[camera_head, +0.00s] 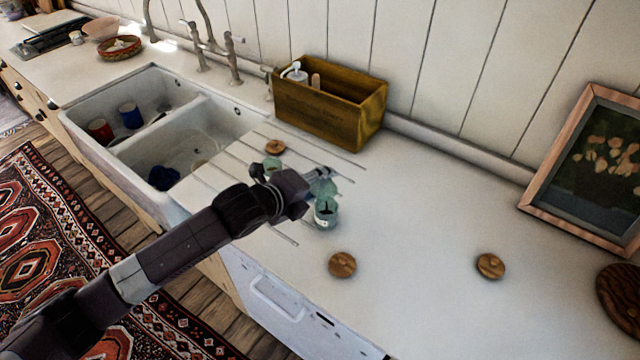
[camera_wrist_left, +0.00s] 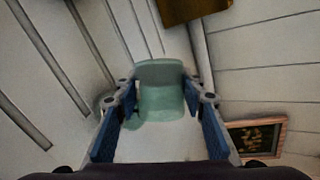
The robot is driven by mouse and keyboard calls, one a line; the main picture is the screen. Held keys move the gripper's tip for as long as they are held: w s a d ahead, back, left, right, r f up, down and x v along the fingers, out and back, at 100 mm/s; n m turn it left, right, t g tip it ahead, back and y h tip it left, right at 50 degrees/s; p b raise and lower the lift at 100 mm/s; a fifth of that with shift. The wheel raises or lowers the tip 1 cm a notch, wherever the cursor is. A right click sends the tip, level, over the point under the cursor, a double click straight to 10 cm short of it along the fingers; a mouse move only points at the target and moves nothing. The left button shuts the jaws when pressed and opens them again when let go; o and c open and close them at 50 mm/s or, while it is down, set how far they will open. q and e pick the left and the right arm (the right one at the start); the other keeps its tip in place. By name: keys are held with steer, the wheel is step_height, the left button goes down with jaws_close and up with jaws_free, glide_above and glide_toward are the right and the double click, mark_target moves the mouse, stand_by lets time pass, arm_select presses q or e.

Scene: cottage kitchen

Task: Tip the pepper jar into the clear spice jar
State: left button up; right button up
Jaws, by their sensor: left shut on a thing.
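My left gripper (camera_head: 310,180) is shut on a pale green glass jar, taken as the pepper jar (camera_head: 323,187), and holds it above the counter. In the left wrist view this jar (camera_wrist_left: 160,92) sits between the blue finger pads. Just below it in the head view a clear spice jar (camera_head: 325,214) stands upright on the counter, with something dark inside. The held jar looks tilted over its mouth; whether they touch or anything falls is too small to tell. Another greenish jar (camera_head: 271,164) stands behind the gripper, partly hidden. My right gripper is not in view.
Round wooden lids lie on the counter: one in front (camera_head: 342,264), one to the right (camera_head: 490,265), one near the sink (camera_head: 275,147). A wooden box (camera_head: 345,115) stands at the wall. The sink (camera_head: 195,130) is left; a framed picture (camera_head: 590,165) leans right. The right counter is mostly clear.

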arm_select(q)
steer(key=shift+w+a+r+n+g+p, duration=0.1)
steer(key=shift+r+n+g+p, duration=0.65)
steer(key=shift+p, duration=1.7)
steer(key=shift+g+h, duration=0.4)
steer(key=shift+g, duration=0.15)
steer(key=shift+f+n+g, duration=0.1)
steer(key=shift+n+g, duration=0.2)
steer(key=shift+n, duration=0.05)
